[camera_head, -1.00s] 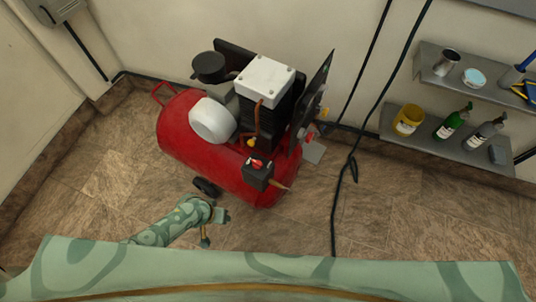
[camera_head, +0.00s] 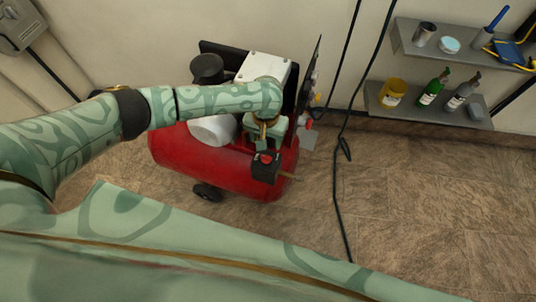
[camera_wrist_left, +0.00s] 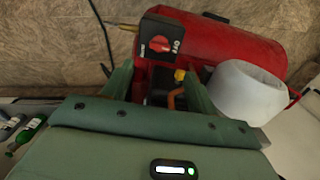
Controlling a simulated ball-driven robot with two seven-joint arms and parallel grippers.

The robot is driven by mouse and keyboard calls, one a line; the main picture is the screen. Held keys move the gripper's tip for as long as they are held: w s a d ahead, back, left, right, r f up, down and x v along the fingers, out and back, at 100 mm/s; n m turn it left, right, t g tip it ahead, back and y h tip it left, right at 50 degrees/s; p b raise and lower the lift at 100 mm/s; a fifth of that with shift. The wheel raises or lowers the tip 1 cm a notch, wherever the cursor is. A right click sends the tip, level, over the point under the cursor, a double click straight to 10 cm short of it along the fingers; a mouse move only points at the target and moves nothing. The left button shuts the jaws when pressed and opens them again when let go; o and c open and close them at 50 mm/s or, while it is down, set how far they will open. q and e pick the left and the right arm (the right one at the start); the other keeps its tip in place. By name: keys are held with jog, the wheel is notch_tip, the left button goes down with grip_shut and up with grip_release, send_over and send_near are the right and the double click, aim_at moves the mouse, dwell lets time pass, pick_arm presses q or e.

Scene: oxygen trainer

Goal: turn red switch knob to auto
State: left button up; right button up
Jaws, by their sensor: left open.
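The red switch knob (camera_head: 266,157) sits on top of a small black switch box (camera_head: 267,173) at the front of the red compressor tank (camera_head: 200,167). In the left wrist view the red knob (camera_wrist_left: 160,44) shows on the face of the black box (camera_wrist_left: 161,36), with white markings beside it. My left gripper (camera_head: 266,143) is just behind the box, over the compressor. Its two fingers (camera_wrist_left: 158,85) are spread apart and hold nothing; the knob lies beyond the tips, apart from them. My right gripper is in neither view.
A white pump cover (camera_head: 268,68), a black filter (camera_head: 207,68) and a dark panel (camera_head: 312,75) stand close around my left arm. Shelves (camera_head: 430,107) with bottles are on the right wall. A black cable (camera_head: 337,170) hangs to the floor. The floor (camera_head: 400,215) at right is clear.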

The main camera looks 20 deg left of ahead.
aim_at(266, 156)
pick_arm(q)
notch_tip(266, 156, down, 10)
jog(key=b, duration=0.4)
jog(key=shift+r, duration=0.25)
jog(key=shift+f+b, duration=0.25)
jog(key=shift+b, duration=0.15)
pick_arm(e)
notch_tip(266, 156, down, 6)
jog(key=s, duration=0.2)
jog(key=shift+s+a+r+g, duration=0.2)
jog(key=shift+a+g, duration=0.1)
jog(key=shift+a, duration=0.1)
pick_arm(q)
jog(key=c, duration=1)
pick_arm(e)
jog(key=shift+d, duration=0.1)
